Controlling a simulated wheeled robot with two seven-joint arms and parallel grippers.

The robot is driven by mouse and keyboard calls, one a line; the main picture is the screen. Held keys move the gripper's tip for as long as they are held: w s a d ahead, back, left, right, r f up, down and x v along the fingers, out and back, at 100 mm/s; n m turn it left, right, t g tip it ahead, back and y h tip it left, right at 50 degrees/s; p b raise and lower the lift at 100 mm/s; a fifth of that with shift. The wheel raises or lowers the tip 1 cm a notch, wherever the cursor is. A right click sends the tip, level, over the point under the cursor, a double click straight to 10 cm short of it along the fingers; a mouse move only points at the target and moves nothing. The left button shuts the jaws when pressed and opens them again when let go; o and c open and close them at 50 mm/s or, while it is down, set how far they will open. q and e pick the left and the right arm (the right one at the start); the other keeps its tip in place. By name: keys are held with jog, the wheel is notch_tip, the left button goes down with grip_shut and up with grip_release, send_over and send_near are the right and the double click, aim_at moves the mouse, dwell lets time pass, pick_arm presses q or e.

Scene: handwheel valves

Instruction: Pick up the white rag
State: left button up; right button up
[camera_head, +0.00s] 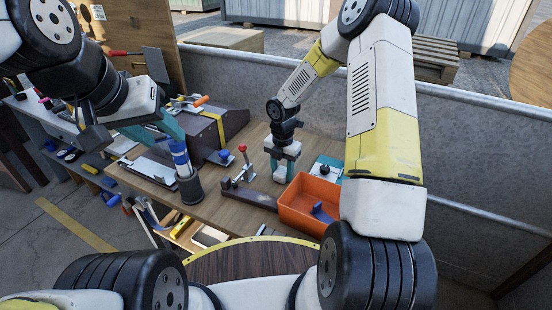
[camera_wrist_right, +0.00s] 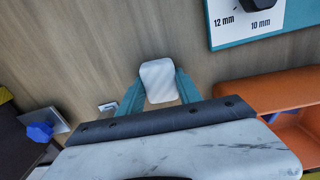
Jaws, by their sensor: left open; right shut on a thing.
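The white rag (camera_wrist_right: 158,81) shows in the right wrist view as a small pale folded piece. It sits between the teal fingers of my right gripper (camera_wrist_right: 159,92), which are shut on it. In the head view my right gripper (camera_head: 282,168) points down over the wooden bench, left of the orange bin. I cannot make out the rag there, and cannot tell whether it touches the bench. My left gripper (camera_head: 158,138) is open at the left, near the bench's left end and behind the dark pen cup, with its fingers partly hidden.
The orange bin (camera_head: 302,207) holds a blue item, close right of my right gripper. A teal-edged plate marked 12 mm and 10 mm (camera_wrist_right: 262,30) lies nearby. A grey wall (camera_head: 470,140) runs behind.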

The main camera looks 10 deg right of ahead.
aim_at(280, 173)
jog(key=shift+r, duration=0.15)
jog(key=shift+r, duration=0.3)
jog(key=r, duration=0.2)
jog(key=shift+s+a+r, duration=0.35)
jog(key=shift+a+r, duration=0.05)
jog(key=s+a, duration=0.3)
jog(key=s+a+r, duration=0.1)
jog(key=s+a, duration=0.6)
jog(key=shift+s+a+r, duration=0.15)
jog(key=shift+s, duration=0.25)
